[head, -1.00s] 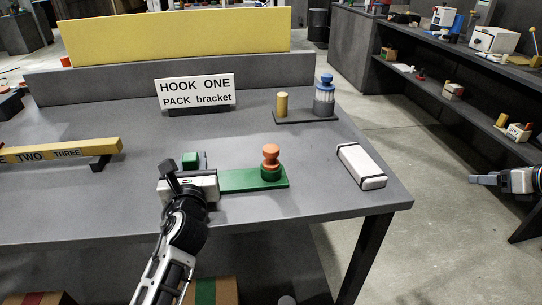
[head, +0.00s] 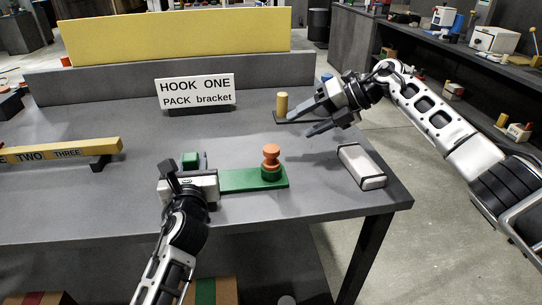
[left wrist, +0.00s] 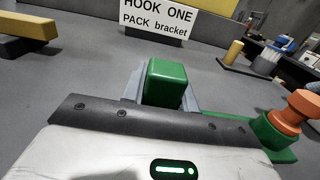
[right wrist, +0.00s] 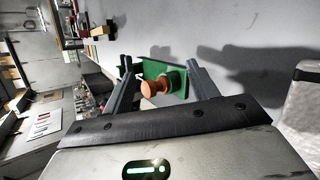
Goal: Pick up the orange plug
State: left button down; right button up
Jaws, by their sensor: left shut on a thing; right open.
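The orange plug (head: 271,157) stands upright in a green round socket (head: 271,174) at the right end of a flat green plate (head: 232,180) on the table. My left gripper (head: 194,163) is shut on a green block (left wrist: 166,84) at the plate's left end. My right gripper (head: 300,124) is open and empty, above the table behind and to the right of the plug. In the right wrist view the plug (right wrist: 150,88) shows beyond the open fingers, between them, with the green plate (right wrist: 152,68) behind it.
A yellow peg (head: 282,102) stands on a dark base at the back right; my right arm hides most of the blue-topped item beside it. A white case (head: 361,167) lies near the right table edge. A sign (head: 195,93) and yellow bar (head: 70,150) stand left.

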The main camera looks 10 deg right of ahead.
jog(key=s+a+r+n+g+h, duration=0.2)
jog(key=a+r+n+g+h, duration=0.1)
jog(key=a, duration=0.6)
notch_tip(320, 180, up, 4)
jog(key=h, duration=0.7)
send_over(272, 148)
jog(key=shift+w+a+r+m, duration=0.1)
jog(key=shift+w+a+m, duration=0.05)
jog(key=shift+w+m, duration=0.2)
jog(key=shift+s, duration=0.1)
jog(key=f, duration=1.1)
jog(key=shift+s+f, duration=0.2)
jog(key=shift+f, duration=0.15)
jog(key=c, duration=1.1)
